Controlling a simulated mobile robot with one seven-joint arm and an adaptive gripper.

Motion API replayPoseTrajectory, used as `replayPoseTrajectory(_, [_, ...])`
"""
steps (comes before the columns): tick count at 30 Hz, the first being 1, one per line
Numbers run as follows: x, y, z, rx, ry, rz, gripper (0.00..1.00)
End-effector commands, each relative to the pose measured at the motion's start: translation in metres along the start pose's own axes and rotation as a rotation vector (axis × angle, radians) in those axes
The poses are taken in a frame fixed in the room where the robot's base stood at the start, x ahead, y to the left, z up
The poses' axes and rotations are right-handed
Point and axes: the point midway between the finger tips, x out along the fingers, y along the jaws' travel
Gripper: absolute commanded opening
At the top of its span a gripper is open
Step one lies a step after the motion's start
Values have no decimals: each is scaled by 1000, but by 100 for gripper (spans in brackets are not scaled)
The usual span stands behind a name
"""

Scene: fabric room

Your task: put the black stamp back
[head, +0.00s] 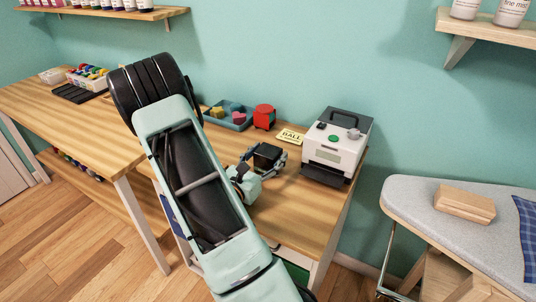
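My gripper (269,162) is in the middle of the head view, low over the wooden table and left of the white machine. It is small and partly turned away, so I cannot tell whether its fingers are open or shut. A dark block shape shows at the gripper; I cannot tell whether it is the black stamp or part of the gripper. No other black stamp is plain in view. A blue-grey tray (216,121) with yellow and pink pieces stands at the back of the table, behind my arm.
A red round container (264,117) stands right of the tray. A yellow card (290,136) lies by the white machine (336,152). An ironing board (440,225) with a wooden block (465,204) is at right. The front right of the tabletop (299,215) is clear.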

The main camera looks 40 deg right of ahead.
Motion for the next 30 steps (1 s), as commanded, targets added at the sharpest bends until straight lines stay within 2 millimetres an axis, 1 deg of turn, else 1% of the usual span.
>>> replayPoseTrajectory(8, [0, 0, 0, 0, 0, 0, 67])
replayPoseTrajectory(12, [0, 0, 6, 1, 0, 0, 67])
replayPoseTrajectory(13, [-5, 1, 4, -1, 1, 2, 67])
replayPoseTrajectory(17, [-28, 2, 3, -1, 1, 5, 67])
replayPoseTrajectory(24, [-81, 2, 3, -1, 1, 6, 67])
replayPoseTrajectory(27, [-99, 1, 3, 0, 1, 4, 67])
replayPoseTrajectory(30, [-111, 1, 3, 1, 1, 3, 67])
